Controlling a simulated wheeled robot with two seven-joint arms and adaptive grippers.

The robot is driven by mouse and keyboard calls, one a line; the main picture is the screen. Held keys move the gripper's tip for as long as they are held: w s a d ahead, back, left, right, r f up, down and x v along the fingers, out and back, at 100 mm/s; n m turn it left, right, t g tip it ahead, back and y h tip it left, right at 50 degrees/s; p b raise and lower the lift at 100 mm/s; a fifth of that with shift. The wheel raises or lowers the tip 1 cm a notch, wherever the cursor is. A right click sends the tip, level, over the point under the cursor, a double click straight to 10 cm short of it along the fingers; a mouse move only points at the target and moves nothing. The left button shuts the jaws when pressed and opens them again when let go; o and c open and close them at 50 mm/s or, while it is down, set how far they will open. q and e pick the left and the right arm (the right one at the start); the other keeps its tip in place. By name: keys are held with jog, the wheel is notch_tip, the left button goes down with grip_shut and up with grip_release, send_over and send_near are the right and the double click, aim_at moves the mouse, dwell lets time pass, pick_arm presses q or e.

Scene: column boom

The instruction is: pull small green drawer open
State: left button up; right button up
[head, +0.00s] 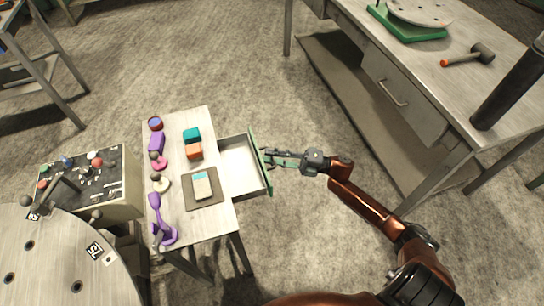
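The small drawer (240,168) is pulled well out of the right side of a small pale table (219,221). Its green front (261,165) faces right, and its pale inside looks empty. My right gripper (268,158) is at the green front, reaching from the right with its fingertips at or very near the handle area. A thin green strip shows along the fingers. The handle is too small and covered to make out, so I cannot tell whether the fingers are closed on it. My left gripper is not in view.
The small table carries purple items, teal and orange blocks, and a dark mat (190,202) with a pale block. A cluttered cabinet (115,207) and round table (70,265) stand left. A large workbench (430,70) with a grey-handled drawer (400,98) stands right. Floor between is clear.

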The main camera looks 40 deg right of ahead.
jog(key=v, duration=1.2)
jog(key=shift+f, duration=0.1)
